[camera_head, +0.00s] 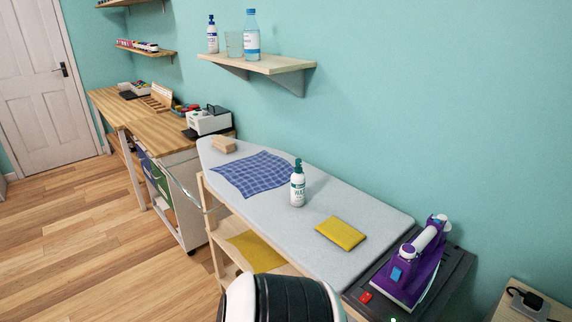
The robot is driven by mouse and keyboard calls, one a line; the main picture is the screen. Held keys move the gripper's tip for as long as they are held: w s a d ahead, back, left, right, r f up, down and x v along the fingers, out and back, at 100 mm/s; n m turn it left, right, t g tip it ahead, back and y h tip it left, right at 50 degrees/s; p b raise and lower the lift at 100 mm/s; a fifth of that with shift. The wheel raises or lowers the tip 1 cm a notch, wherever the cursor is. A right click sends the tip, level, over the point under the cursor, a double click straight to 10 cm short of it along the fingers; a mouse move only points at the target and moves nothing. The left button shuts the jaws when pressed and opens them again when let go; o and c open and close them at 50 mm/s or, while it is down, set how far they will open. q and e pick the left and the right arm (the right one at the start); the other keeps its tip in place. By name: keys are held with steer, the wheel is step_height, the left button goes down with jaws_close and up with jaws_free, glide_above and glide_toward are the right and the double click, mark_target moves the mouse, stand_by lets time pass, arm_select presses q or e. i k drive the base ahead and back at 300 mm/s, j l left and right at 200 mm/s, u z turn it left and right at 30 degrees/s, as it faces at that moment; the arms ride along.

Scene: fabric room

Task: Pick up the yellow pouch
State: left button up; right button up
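A flat yellow pouch (340,233) lies on the grey ironing board (275,218), toward its right end. It is near a white spray bottle with a green top (297,185). A second yellow item (258,251), flat and cloth-like, lies on the lower shelf under the board, partly hidden by the board and frame. A black and white rounded part at the bottom centre looks like part of my own arm. Neither of my grippers shows.
A blue checked cloth (254,174) and a small wooden block (223,144) lie on the board's left part. A purple iron (412,272) stands on a dark base at the right end. A wall shelf (262,65) with bottles hangs above. A wooden desk (140,113) stands at left; the floor there is open.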

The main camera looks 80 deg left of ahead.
mark_target(344, 235)
steer(key=k+l+u, duration=0.15)
steer(key=u, duration=2)
steer(key=i+j, duration=0.1)
steer(key=j, duration=0.3)
steer(key=i+j, duration=0.1)
steer(key=j, duration=0.7)
steer(key=i, duration=0.05)
